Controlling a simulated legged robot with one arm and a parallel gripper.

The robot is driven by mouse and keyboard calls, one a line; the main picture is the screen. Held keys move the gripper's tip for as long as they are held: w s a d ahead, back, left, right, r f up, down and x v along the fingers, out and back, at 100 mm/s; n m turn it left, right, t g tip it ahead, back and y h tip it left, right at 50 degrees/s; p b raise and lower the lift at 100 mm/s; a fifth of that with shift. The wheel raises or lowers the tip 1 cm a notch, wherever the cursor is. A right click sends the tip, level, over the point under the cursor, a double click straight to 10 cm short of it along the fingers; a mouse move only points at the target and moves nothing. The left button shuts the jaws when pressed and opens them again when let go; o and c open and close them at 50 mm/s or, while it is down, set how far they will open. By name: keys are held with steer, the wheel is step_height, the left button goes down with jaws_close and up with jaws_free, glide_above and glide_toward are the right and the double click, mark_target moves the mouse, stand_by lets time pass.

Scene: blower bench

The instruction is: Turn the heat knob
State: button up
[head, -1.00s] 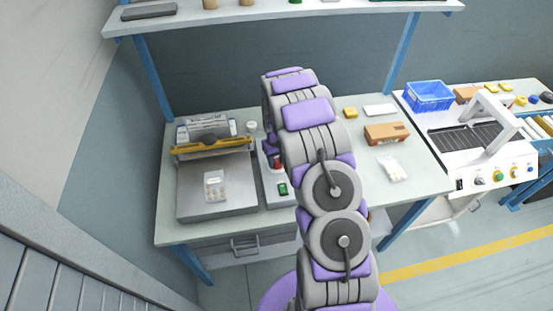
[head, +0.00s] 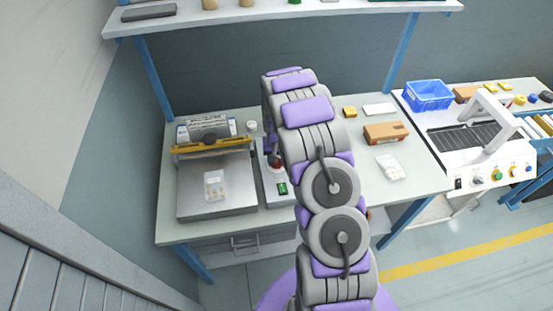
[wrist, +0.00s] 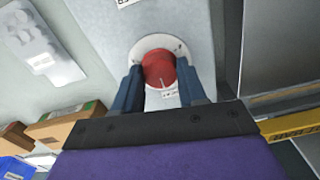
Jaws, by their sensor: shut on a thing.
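The heat knob (wrist: 157,66) is red and round with a pale pointer line, set on a white round dial plate (wrist: 181,47) in the wrist view. My gripper (wrist: 162,82) has one blue-grey finger on each side of the knob and is shut on it. The knob sits on a light grey unit (head: 272,197) with a small green display (head: 282,188), seen in the head view. There, my arm covers most of the unit and the knob, so only a bit of red shows. The dial markings are too small to read.
Left of the unit stands a grey bench device (head: 190,207) with a yellow bar (head: 213,146) and a clear packet (head: 214,186) on it. Right of my arm lie a brown box (head: 386,133) and another packet (head: 390,167). A shelf (head: 330,10) spans above the back.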

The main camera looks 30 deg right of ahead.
steer(key=o, duration=1)
steer(key=shift+o, duration=0.2)
step_height(320, 180, up, 17)
steer(key=p, duration=0.1)
steer(key=shift+r, duration=0.1)
